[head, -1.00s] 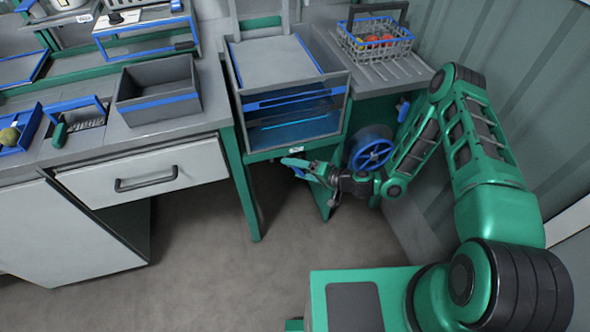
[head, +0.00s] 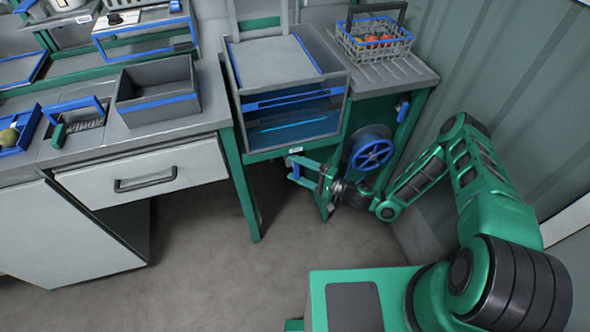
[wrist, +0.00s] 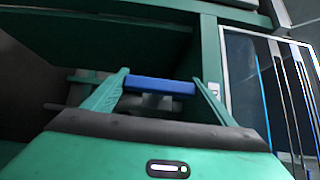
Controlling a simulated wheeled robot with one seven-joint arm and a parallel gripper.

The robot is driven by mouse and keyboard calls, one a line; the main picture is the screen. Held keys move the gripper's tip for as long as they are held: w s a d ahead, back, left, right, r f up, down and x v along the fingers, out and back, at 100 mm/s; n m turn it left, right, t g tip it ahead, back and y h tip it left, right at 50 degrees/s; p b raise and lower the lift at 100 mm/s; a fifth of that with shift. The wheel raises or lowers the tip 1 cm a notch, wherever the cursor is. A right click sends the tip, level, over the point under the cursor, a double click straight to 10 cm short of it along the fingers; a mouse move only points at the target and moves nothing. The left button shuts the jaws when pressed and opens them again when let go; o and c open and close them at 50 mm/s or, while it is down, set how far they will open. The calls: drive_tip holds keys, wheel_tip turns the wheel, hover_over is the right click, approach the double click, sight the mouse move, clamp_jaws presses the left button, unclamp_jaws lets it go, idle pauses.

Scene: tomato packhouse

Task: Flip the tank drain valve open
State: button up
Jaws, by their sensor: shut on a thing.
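The tank (head: 292,98) is a clear-fronted box with blue water in it, set in a green stand. The drain valve's blue handle (wrist: 160,86) is a short bar below the tank; in the head view it is a small blue piece (head: 292,172), partly hidden by my fingers. My gripper (head: 300,170) is at the handle, under the tank's front edge. In the wrist view the handle spans the space between the two green fingers of my gripper (wrist: 161,90), which is shut on it. The valve body behind the handle is dim and mostly hidden.
A blue handwheel reel (head: 372,155) sits right of my gripper. A green stand leg (head: 247,190) is to the left. A wire basket of tomatoes (head: 375,42) and a grey bin (head: 157,100) stand above on the counters. The floor in front is clear.

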drive_tip(key=shift+d+f, duration=0.1)
drive_tip(key=shift+f, duration=0.05)
drive_tip(key=o, duration=1)
drive_tip(key=shift+o, duration=0.2)
drive_tip(key=shift+s, duration=0.1)
